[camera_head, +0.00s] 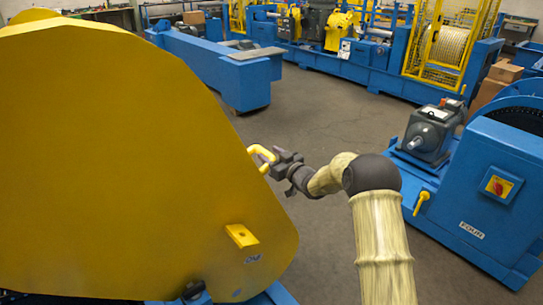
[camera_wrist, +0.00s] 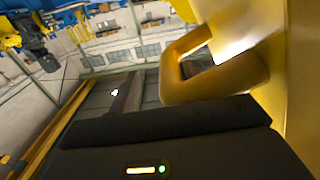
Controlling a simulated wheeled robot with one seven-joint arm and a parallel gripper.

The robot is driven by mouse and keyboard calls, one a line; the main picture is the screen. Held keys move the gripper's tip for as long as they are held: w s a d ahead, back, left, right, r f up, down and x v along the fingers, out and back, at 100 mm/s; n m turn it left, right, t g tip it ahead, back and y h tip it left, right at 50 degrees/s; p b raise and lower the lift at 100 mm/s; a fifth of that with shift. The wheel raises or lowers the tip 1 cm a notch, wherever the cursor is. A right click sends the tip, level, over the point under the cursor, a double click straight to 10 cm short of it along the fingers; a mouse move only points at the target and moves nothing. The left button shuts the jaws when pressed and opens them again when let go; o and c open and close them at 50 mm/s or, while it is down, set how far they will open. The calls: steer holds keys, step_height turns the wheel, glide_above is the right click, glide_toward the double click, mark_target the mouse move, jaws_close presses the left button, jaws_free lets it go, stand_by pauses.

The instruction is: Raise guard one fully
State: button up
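Guard one, a large yellow sheet-metal cover (camera_head: 120,160), fills the left of the head view and stands tilted, with a small, hardly readable label low on its side. A yellow loop handle (camera_head: 258,151) sticks out from its right edge; it also shows large in the wrist view (camera_wrist: 222,83). My gripper (camera_head: 276,162) is at the outer end of this handle, seemingly touching it. In the wrist view the dark gripper body hides the handle's near side, so whether the fingers close around it cannot be told.
A yellow block (camera_head: 241,236) sits low on the guard's side. A blue housing labelled FOUR (camera_head: 486,195), with a red switch, and a grey motor (camera_head: 429,131) stand at right. A long blue beam (camera_head: 215,65) lies behind. Grey floor (camera_head: 325,115) is clear between.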

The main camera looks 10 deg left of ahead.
steer(key=shift+d, duration=0.1)
steer(key=b+v, duration=0.1)
steer(key=v, duration=1.6)
steer(key=shift+s, duration=0.2)
steer(key=shift+d+r, duration=0.1)
